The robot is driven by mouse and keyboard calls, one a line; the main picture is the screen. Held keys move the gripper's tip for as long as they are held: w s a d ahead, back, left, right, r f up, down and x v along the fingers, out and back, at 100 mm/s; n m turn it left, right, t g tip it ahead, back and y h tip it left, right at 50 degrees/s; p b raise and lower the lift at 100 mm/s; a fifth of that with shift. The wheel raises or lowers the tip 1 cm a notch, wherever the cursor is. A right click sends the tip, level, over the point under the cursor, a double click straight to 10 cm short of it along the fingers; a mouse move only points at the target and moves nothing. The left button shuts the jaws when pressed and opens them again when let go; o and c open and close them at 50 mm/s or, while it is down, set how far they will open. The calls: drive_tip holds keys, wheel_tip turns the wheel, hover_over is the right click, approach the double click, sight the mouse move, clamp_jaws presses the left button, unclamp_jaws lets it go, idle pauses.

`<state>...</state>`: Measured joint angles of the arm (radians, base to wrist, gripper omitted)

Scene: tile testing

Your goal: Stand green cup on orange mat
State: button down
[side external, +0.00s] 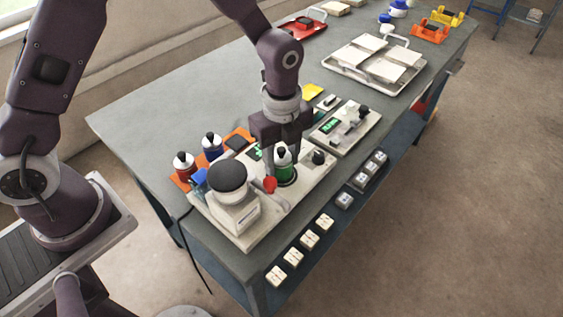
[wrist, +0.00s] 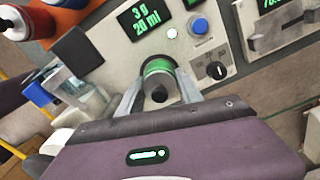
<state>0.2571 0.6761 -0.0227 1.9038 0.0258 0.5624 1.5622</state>
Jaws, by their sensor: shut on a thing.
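The green cup (side external: 281,172), a small cylinder with a green band and a dark top, stands upright at a round dark spot on the pale machine panel. My gripper (side external: 281,150) is above it with its fingers down around it, shut on it. In the wrist view, the green cup (wrist: 158,68) is between the two grey fingers (wrist: 158,88). The orange mat (side external: 239,137) lies left of the panel, with a red-banded cup (side external: 184,165) and a blue-banded cup (side external: 213,150) on it. Its far end looks bare. The mat's edge (wrist: 66,17) shows at the wrist view's top left.
The machine (side external: 262,228) has a dark round-topped unit (side external: 231,177), a red knob (side external: 270,184) and a black knob (side external: 318,157). A second panel (side external: 345,127) stands to the right. A white tray of tiles (side external: 334,66) is farther back. The table's left is clear.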

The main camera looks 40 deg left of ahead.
wheel_tip(320, 180, up, 9)
drive_tip(key=shift+w+a, duration=0.1)
drive_tip(key=w+a+f, duration=0.1)
drive_tip(key=a+f, duration=0.1)
drive_tip(key=a, duration=0.6)
drive_tip(key=w+a+f, duration=0.2)
drive_tip(key=a+f, duration=0.1)
drive_tip(key=a, duration=0.6)
drive_tip(key=shift+s+d+f, duration=0.1)
drive_tip(key=shift+f, duration=1.45)
drive_tip(key=shift+s+d+f, duration=0.1)
drive_tip(key=shift+f, duration=1.45)
drive_tip(key=shift+f, duration=0.25)
drive_tip(key=c, duration=0.7)
unclamp_jaws()
drive_tip(key=shift+o, duration=0.3)
drive_tip(key=o, duration=0.3)
